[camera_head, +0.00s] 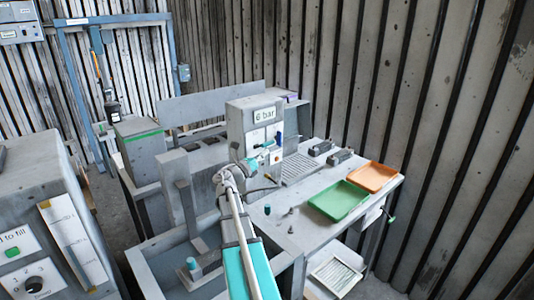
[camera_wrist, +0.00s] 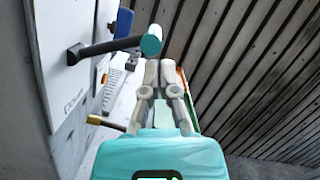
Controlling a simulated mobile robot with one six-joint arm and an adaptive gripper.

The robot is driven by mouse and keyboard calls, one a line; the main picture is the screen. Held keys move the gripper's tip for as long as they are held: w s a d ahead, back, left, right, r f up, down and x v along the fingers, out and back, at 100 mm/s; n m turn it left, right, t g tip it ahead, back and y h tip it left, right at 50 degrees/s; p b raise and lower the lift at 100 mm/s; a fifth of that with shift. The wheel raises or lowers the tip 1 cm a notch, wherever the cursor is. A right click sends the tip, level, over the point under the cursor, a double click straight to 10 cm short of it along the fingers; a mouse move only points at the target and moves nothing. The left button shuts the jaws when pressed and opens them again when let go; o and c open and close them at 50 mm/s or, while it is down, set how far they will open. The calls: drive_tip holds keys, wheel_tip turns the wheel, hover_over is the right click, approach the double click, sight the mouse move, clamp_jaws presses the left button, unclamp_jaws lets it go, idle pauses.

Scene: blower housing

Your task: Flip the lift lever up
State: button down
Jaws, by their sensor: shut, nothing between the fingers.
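The lift lever is a dark rod with a teal round end (camera_wrist: 151,44); in the wrist view it runs left to a pivot on a pale panel (camera_wrist: 50,75). My gripper (camera_wrist: 157,64) is shut and empty, its fingertips together right beside the teal end. I cannot tell whether they touch it. In the head view my gripper (camera_head: 259,162) is at the front of the grey housing (camera_head: 238,122) marked "6 bar", and a small teal piece shows just beyond it.
A blue part (camera_wrist: 124,22) and a brass-coloured rod (camera_wrist: 106,123) stick out near the panel. The bench holds a green tray (camera_head: 338,200), an orange tray (camera_head: 372,177) and small dark parts. Grey upright plates stand left of my arm. A ribbed wall is behind.

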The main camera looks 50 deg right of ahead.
drive_tip(key=s+b+v, duration=0.1)
drive_tip(key=v, duration=0.7)
drive_tip(key=shift+w+b, duration=0.3)
drive_tip(key=shift+w, duration=0.05)
drive_tip(key=shift+s+a, duration=0.1)
drive_tip(key=shift+s, duration=0.05)
